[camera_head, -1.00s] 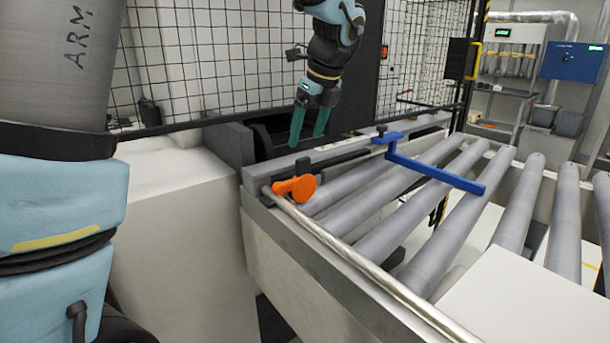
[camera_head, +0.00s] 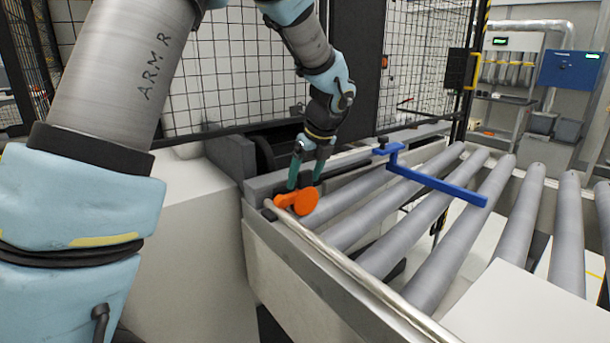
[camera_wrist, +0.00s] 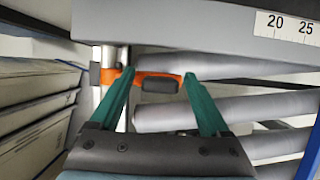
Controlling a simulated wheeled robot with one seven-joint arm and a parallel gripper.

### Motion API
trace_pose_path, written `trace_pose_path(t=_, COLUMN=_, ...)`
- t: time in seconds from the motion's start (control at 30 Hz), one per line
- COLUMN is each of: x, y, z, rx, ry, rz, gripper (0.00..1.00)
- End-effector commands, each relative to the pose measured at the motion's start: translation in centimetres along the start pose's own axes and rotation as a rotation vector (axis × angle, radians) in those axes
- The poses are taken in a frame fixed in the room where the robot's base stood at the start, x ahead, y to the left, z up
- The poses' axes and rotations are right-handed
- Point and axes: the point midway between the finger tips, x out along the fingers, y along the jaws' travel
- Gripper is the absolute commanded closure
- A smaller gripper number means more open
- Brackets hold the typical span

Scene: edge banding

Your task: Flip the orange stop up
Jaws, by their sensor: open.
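The orange stop (camera_head: 301,201) is a round disc with a short arm, at the near left corner of the roller conveyor, beside the metal rail. It lies low, at about roller height. In the wrist view the orange stop (camera_wrist: 141,76) shows edge-on, with a dark block on its near side. My gripper (camera_head: 303,186) points down right at the stop, with its green fingers apart. In the wrist view my gripper (camera_wrist: 157,76) has one fingertip near each end of the orange part. I cannot tell whether the fingers touch it.
A blue bar (camera_head: 432,178) reaches across the grey rollers (camera_head: 440,245) to the right. A metal rail (camera_head: 350,265) runs along the conveyor's near edge. A scale strip (camera_wrist: 290,27) shows in the wrist view. A mesh fence (camera_head: 240,80) stands behind. A white panel (camera_head: 500,305) lies at front right.

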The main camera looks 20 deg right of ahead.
Motion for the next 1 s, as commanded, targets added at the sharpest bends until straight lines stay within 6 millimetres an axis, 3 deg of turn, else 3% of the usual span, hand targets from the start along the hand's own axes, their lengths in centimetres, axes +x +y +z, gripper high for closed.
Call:
trace_pose_path(t=0.2, x=0.03, y=0.01, z=0.00, rx=0.000, ry=0.000, rz=0.000, gripper=0.20)
trace_pose_path(t=0.9, x=0.00, y=0.02, z=-0.01, rx=0.000, ry=0.000, rz=0.000, gripper=0.99)
trace_pose_path(t=1.0, x=0.00, y=0.03, z=-0.01, rx=0.000, ry=0.000, rz=0.000, gripper=1.00)
